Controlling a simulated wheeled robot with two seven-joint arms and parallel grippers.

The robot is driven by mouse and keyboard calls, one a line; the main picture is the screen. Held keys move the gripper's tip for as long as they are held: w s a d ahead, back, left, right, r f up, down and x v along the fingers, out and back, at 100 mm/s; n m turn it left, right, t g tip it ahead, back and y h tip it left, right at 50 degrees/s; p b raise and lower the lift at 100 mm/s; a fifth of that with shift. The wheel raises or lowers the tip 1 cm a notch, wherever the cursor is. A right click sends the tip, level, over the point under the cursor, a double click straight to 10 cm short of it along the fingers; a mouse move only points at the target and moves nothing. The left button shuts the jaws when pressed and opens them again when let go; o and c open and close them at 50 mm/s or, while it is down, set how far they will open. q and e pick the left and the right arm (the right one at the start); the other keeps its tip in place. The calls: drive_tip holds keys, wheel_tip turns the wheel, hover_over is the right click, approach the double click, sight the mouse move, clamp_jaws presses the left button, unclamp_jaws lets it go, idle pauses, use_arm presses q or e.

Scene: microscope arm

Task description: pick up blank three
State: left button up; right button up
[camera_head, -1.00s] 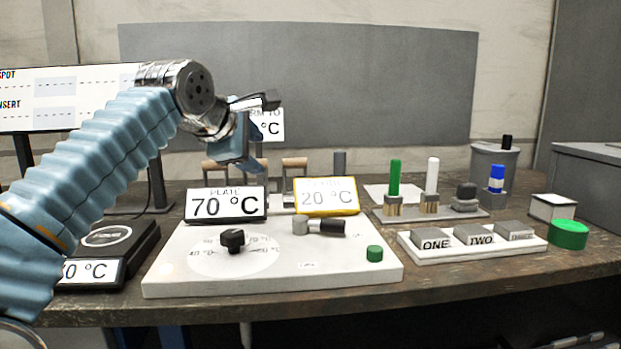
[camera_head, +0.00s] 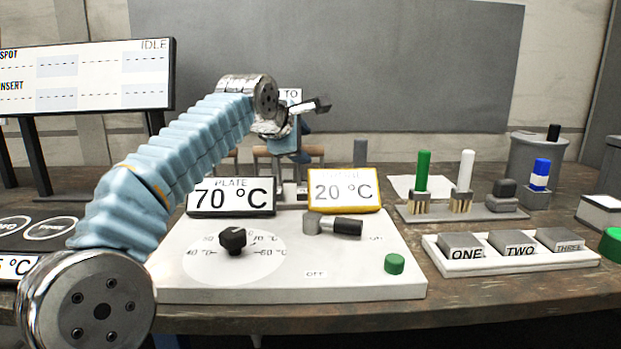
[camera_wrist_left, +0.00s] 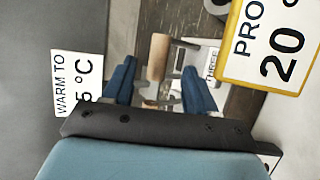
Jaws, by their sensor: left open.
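Blank three (camera_head: 558,239) is a grey block marked THREE, in the right slot of a white tray (camera_head: 510,264) at the right of the bench. Blank one (camera_head: 461,244) and blank two (camera_head: 514,243) sit beside it. My left gripper (camera_head: 300,127) is open, above the back of the bench behind the temperature signs, well left of the tray. In the left wrist view, a wooden handle (camera_wrist_left: 158,57) shows between the fingers, apparently beyond them. A small THREE label (camera_wrist_left: 211,62) shows there too; I cannot tell what bears it. My right gripper is out of view.
A white control plate (camera_head: 290,270) with a black knob (camera_head: 232,240) lies below the signs (camera_head: 344,190). A brush rack (camera_head: 455,213) stands behind the tray. A green lid (camera_head: 612,244) and white box (camera_head: 600,211) are to its right.

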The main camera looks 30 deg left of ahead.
sight(310, 149)
use_arm(q)
drive_tip(key=x, duration=0.4)
drive_tip(key=shift+w+f+p, duration=0.1)
drive_tip(key=shift+w+p, duration=0.2)
drive_tip(key=shift+p, duration=0.1)
clamp_jaws()
idle(0.9)
